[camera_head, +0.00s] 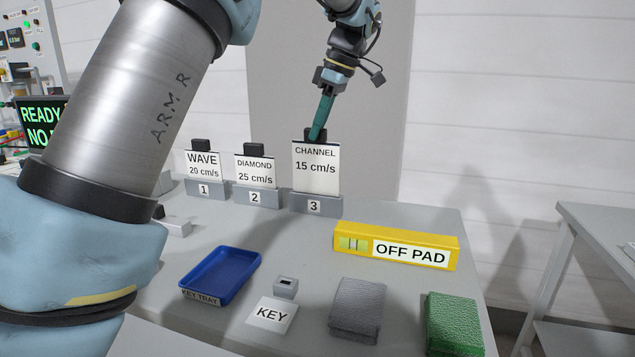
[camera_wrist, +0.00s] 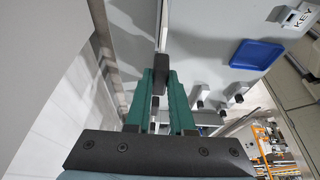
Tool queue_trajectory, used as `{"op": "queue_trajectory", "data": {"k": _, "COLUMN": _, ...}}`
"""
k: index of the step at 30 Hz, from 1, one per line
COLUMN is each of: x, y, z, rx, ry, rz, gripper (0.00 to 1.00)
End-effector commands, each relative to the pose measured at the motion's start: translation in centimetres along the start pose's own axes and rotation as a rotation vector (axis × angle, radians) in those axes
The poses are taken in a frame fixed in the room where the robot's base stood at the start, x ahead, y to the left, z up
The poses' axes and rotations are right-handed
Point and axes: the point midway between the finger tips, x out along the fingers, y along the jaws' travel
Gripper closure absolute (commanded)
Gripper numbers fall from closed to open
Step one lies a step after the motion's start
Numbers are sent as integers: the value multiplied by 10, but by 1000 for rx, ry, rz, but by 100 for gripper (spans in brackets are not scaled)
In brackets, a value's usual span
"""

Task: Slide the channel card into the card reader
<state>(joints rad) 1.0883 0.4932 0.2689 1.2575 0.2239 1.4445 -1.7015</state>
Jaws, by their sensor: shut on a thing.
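The channel card (camera_head: 315,168) is white, reads "CHANNEL 15 cm/s" and stands upright in the grey holder marked 3 (camera_head: 315,205). A dark block tops the card. My gripper (camera_head: 318,132) reaches down from above, its teal fingers shut on that block. In the wrist view the fingers of my gripper (camera_wrist: 160,85) close around the dark block (camera_wrist: 161,66). I cannot make out the card reader in either view.
The wave card (camera_head: 203,163) and diamond card (camera_head: 254,170) stand left of the channel card. In front lie a blue key tray (camera_head: 222,275), a yellow OFF PAD box (camera_head: 350,243), a grey pad (camera_head: 357,307) and a green pad (camera_head: 454,322). A READY display (camera_head: 42,122) is at left.

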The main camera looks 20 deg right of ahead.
Motion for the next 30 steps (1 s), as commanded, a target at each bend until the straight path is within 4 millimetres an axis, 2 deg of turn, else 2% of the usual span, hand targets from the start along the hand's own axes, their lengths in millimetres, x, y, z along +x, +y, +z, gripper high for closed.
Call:
{"op": "queue_trajectory", "data": {"k": 15, "x": -18, "y": 0, "z": -6, "rx": 0, "ry": 0, "rz": 0, "gripper": 100}}
{"op": "queue_trajectory", "data": {"k": 30, "x": -18, "y": 0, "z": -6, "rx": 0, "ry": 0, "rz": 0, "gripper": 100}}
